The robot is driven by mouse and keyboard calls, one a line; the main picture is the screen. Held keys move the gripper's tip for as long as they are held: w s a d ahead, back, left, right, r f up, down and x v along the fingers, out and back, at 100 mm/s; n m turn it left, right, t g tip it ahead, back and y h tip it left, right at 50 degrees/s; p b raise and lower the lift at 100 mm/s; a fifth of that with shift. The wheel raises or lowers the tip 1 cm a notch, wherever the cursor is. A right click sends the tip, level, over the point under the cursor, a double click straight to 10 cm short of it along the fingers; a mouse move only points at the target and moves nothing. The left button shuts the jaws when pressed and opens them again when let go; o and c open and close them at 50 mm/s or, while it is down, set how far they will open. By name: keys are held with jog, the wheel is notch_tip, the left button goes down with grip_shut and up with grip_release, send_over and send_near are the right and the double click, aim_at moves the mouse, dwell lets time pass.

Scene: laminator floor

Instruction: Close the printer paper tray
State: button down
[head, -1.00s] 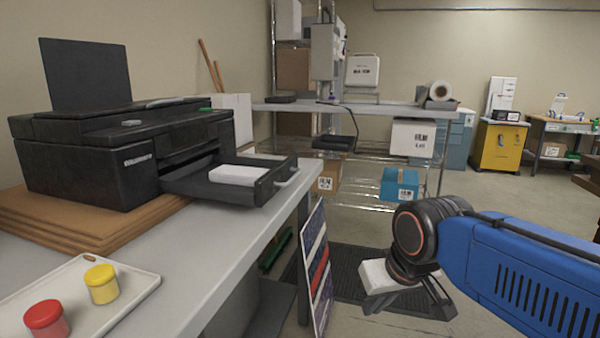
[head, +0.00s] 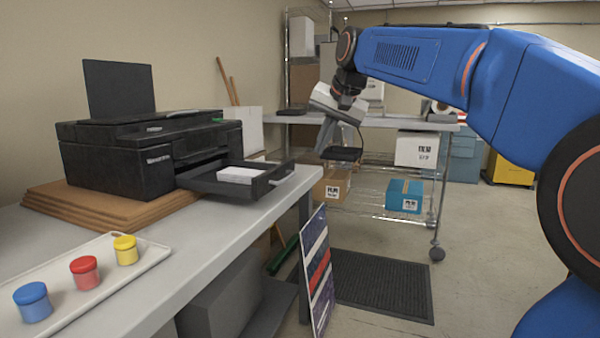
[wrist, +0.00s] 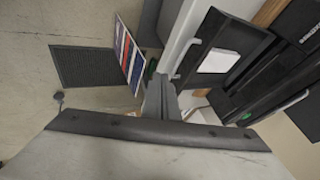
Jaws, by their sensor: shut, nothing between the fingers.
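The black printer (head: 150,152) stands on brown boards at the left of the table. Its paper tray (head: 262,182) is pulled out to the right, with white paper (head: 241,175) in it and a light handle (head: 282,179) on its front. In the wrist view the tray (wrist: 222,32) and its paper (wrist: 217,61) show at upper right. My gripper (head: 325,150) is raised to the right of the tray, pointing down, apart from it and empty. It looks shut; in the wrist view its fingers (wrist: 160,100) are together, with the handle (wrist: 176,76) just beyond them.
A white tray (head: 75,298) with blue, red and yellow jars lies at the table's front left. A striped board (head: 318,270) leans at the table's right end. A wire shelf (head: 370,205) with boxes stands behind. The floor at right is open around a dark mat (head: 383,285).

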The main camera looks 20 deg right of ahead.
jog(key=w+a+f, duration=0.4)
jog(key=w+f, duration=0.4)
jog(key=shift+a+f, duration=0.35)
jog(key=shift+a, duration=0.05)
jog(key=shift+w+a, duration=0.1)
dwell(0.4)
jog(key=w+a, duration=0.5)
jog(key=a, duration=0.2)
jog(key=w+a, duration=0.5)
jog(key=a, duration=0.2)
jog(key=w+a, duration=0.5)
jog(key=a, duration=0.3)
jog(key=shift+w, duration=0.4)
jog(key=shift+d, duration=0.15)
